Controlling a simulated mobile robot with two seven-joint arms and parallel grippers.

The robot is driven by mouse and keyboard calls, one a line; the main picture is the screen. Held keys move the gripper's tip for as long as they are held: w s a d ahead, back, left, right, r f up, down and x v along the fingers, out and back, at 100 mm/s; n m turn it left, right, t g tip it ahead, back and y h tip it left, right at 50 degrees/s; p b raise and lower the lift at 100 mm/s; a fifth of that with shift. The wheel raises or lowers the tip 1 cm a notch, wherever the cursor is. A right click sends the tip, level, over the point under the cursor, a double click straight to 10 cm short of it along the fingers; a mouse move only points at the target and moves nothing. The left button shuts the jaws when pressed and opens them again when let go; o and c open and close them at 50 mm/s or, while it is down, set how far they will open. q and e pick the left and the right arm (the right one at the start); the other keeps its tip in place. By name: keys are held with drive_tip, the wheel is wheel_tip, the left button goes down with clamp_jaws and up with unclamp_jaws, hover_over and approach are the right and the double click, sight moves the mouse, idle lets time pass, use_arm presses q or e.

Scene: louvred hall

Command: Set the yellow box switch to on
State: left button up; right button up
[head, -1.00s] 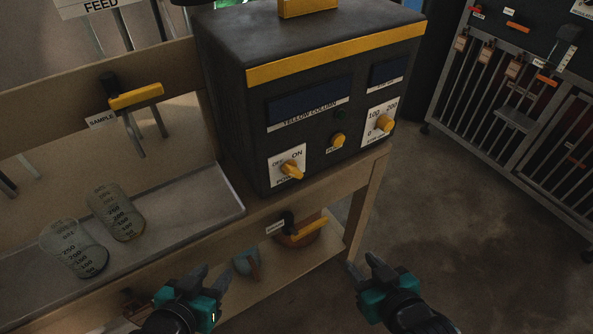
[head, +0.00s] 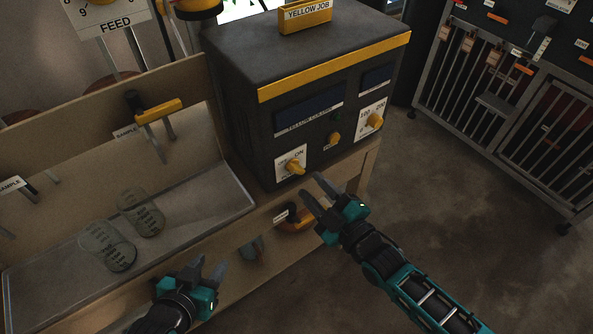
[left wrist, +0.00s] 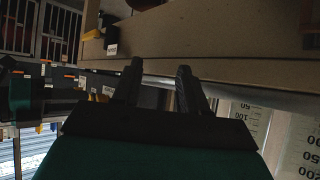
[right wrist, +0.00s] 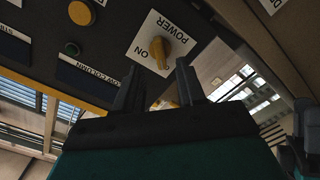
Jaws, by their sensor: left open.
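The yellow box is a dark box (head: 237,115) with a yellow stripe, labelled YELLOW COLUMN, standing on the wooden bench. Its power switch is a yellow knob (head: 294,167) on a white plate marked OFF and ON, low on the front. The knob lies slanted from upper left to lower right. The right wrist view shows the knob (right wrist: 160,52) just beyond the fingertips, beside the word ON. My right gripper (head: 314,188) is open and empty, just below and right of the knob, apart from it. My left gripper (head: 211,266) is open and empty, low in front of the bench.
A yellow button (head: 334,139) and a 0-to-200 dial (head: 375,121) sit right of the switch. Two beakers (head: 141,212) are in the tray at left. Open floor lies at right, before a barred cabinet (head: 490,100).

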sight(299, 172)
drive_tip(key=b+x, duration=0.1)
drive_tip(key=x, duration=0.1)
drive_tip(key=b+x, duration=0.1)
drive_tip(key=x, duration=0.2)
drive_tip(key=shift+f+b, duration=0.2)
drive_tip(key=shift+b, duration=0.1)
drive_tip(key=shift+r, duration=0.2)
drive_tip(key=shift+w+a, duration=0.2)
drive_tip(key=shift+w, duration=0.1)
use_arm(q)
drive_tip(key=shift+w+d+f+h, duration=0.35)
drive_tip(key=shift+w+d, duration=0.2)
drive_tip(key=shift+d, duration=0.15)
use_arm(e)
drive_tip(key=shift+c, duration=0.4)
drive_tip(key=c, duration=0.3)
clamp_jaws()
use_arm(q)
drive_tip(key=shift+s+f, duration=0.2)
drive_tip(key=shift+r, duration=0.1)
use_arm(e)
drive_tip(key=shift+r, duration=0.1)
